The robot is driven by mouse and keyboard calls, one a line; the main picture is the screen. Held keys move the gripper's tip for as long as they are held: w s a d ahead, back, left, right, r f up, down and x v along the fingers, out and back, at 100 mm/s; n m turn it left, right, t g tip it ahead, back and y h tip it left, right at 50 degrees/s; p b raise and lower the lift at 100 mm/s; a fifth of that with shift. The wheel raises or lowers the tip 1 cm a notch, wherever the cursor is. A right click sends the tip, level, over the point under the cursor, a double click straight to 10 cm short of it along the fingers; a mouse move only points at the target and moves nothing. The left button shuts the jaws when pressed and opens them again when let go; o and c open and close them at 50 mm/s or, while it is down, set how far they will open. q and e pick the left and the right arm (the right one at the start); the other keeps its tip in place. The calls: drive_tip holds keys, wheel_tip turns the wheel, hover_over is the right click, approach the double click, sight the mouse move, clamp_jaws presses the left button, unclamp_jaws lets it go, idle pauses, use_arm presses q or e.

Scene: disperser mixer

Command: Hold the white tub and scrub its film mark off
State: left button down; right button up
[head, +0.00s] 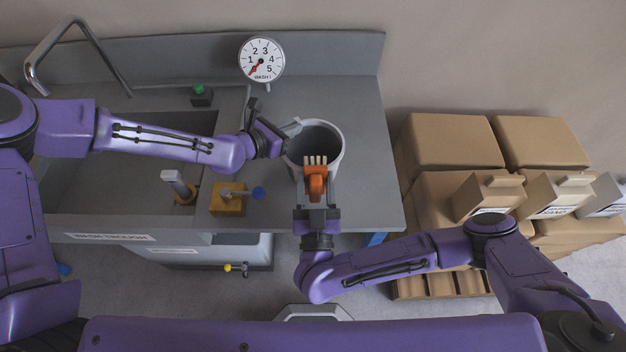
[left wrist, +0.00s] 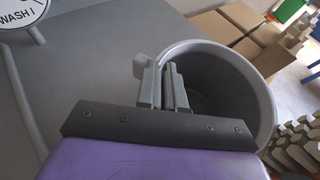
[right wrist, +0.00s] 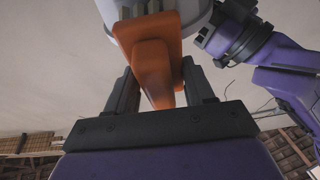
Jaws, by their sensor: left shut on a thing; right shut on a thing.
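The white tub (head: 334,163) stands upright on the grey bench, with its dark inside showing from above. My left gripper (head: 281,143) is shut on the tub's left rim, and in the left wrist view the fingers (left wrist: 173,90) pinch the tub wall (left wrist: 262,90). My right gripper (head: 317,207) is shut on an orange scrubbing brush (head: 316,182) with pale bristles at the tub's near side. The right wrist view shows the orange brush (right wrist: 152,55) between the fingers, against or close to the tub (right wrist: 200,12). The film mark is not visible.
A wash dial (head: 261,60) stands behind the tub. A sink basin (head: 90,170), a yellow block with a blue-knobbed lever (head: 228,199) and a green button (head: 200,92) are to the left. Cardboard boxes (head: 450,145) are stacked on the right.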

drive_tip(key=shift+w, duration=0.15)
idle(0.3)
drive_tip(key=shift+w+d+f, duration=0.1)
drive_tip(key=shift+w+f, duration=0.05)
drive_tip(key=shift+f, duration=0.55)
drive_tip(key=shift+w+f, duration=0.1)
drive_tip(key=shift+f, duration=0.6)
drive_tip(key=shift+f, duration=1.35)
drive_tip(key=shift+s, duration=0.7)
